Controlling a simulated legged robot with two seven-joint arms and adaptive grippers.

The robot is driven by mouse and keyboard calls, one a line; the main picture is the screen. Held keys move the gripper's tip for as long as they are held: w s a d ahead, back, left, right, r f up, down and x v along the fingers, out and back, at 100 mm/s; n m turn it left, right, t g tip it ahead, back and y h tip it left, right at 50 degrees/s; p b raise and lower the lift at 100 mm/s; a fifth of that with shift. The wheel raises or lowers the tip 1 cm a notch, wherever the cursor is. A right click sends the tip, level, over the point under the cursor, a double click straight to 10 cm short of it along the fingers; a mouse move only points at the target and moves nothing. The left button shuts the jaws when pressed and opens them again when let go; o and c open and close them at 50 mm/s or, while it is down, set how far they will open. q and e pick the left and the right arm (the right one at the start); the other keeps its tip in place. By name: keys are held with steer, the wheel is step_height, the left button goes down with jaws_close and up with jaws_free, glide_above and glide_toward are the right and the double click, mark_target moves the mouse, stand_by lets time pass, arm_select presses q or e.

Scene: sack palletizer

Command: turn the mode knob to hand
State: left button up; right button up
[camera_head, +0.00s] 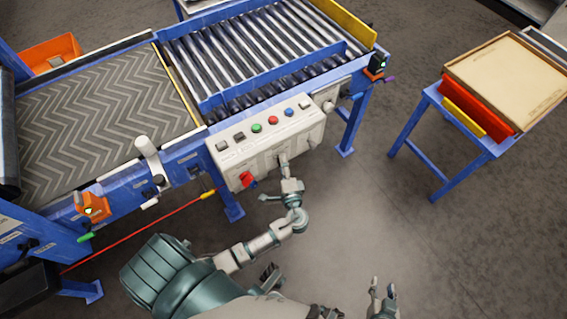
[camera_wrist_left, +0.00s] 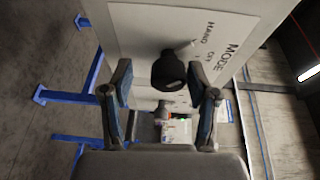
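The panel is the front of a pale control box (camera_head: 262,145) in the head view; the knob is hidden there behind my left gripper. My left gripper (camera_wrist_left: 160,84) is open, its fingers on either side of the knob with gaps showing. In the head view my left gripper (camera_head: 284,162) is at the box's front face. The knob's pointer direction is unclear. My right gripper (camera_head: 383,290) hangs apart over the floor, open and empty.
Coloured push buttons (camera_head: 273,120) line the box top, and a red switch (camera_head: 246,180) is on its front left. Behind are a roller conveyor (camera_head: 235,60) and a chevron belt (camera_head: 100,115). A blue stand (camera_head: 435,180) is right. Floor between is clear.

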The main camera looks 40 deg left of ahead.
arm_select(q)
steer(key=shift+r, duration=0.15)
steer(key=v, duration=1.2)
steer(key=shift+f, duration=0.2)
